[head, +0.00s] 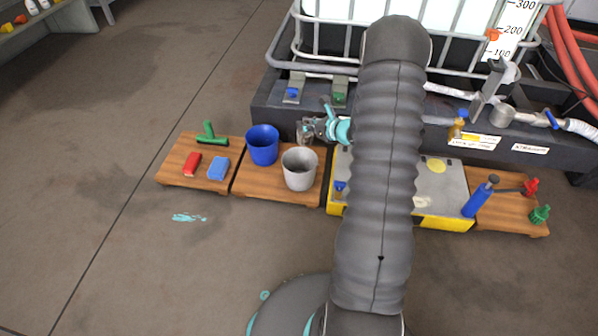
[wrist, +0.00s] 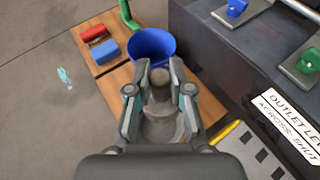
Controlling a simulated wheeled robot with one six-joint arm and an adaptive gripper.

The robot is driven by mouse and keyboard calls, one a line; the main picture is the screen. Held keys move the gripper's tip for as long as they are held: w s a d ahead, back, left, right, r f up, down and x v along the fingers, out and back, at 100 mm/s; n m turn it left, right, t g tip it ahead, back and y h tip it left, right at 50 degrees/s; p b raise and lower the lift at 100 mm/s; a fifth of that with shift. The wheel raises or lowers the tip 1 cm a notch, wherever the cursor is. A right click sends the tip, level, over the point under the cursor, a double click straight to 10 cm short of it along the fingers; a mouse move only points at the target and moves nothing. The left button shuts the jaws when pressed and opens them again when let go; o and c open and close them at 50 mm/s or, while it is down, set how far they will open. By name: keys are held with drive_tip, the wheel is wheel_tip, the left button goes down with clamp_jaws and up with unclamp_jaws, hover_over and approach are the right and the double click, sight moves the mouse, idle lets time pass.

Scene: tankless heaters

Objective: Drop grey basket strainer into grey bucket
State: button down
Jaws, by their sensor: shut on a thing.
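The grey bucket (head: 299,182) stands upright on the front right of a low wooden platform in the head view. My gripper (head: 308,130) is behind it and higher in the picture, to the right of the blue bucket (head: 262,148). In the wrist view, my gripper (wrist: 160,92) is shut on a small grey-brown thing with a rounded end, the basket strainer (wrist: 160,84). Its lower part blends with the grey shape between the fingers. The grey bucket cannot be clearly made out in the wrist view. The blue bucket (wrist: 152,42) shows just beyond the fingertips.
A yellow-edged grey case (head: 440,205) stands to the right. The dark tank base (head: 268,103) rises behind. Open floor lies at front left.

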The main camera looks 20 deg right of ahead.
sight(311, 138)
drive_tip(key=shift+f+b, duration=1.25)
drive_tip(key=shift+f, duration=1.65)
drive_tip(key=c, duration=1)
unclamp_jaws()
drive_tip(key=shift+o, duration=0.2)
drive_tip(key=v, duration=1.2)
